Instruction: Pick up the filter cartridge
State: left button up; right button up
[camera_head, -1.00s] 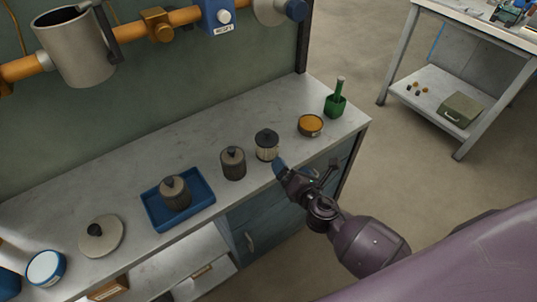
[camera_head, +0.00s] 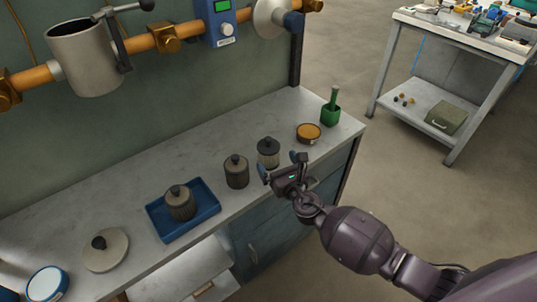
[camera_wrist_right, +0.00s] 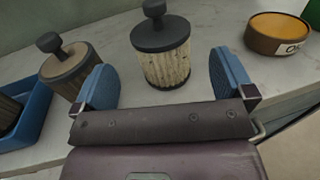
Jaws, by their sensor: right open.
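Three pleated filter cartridges with dark knobbed caps are in view. The cleanest, cream with a black cap (camera_head: 268,154), stands upright on the bench; it also shows in the right wrist view (camera_wrist_right: 165,60). A browner cartridge (camera_head: 236,173) stands to its left and shows in the right wrist view (camera_wrist_right: 72,70). Another brownish cartridge (camera_head: 180,204) stands in a blue tray (camera_head: 206,222). My right gripper (camera_head: 283,164) is open and empty at the bench's front edge, facing the cream cartridge, which appears centred beyond its blue fingertips (camera_wrist_right: 165,82). My left gripper is out of view.
An orange tin (camera_head: 308,133) and a green holder (camera_head: 330,117) stand right of the cartridges. A round lid (camera_head: 105,251) and a blue-rimmed tin (camera_head: 47,284) lie at left. A pipe (camera_head: 135,47) with a grey housing (camera_head: 88,60) runs above.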

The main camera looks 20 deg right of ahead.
aim_at(269, 146)
jog(key=shift+w+a, duration=0.1)
jog(key=shift+w, duration=0.75)
jog(key=w, duration=0.4)
jog(key=shift+a+b, duration=0.25)
jog(key=shift+b, duration=0.05)
jog(key=shift+w+r, duration=0.1)
jog(key=shift+w, duration=0.25)
jog(key=c, duration=0.9)
jog(key=shift+r, duration=0.1)
jog(key=shift+c, duration=0.6)
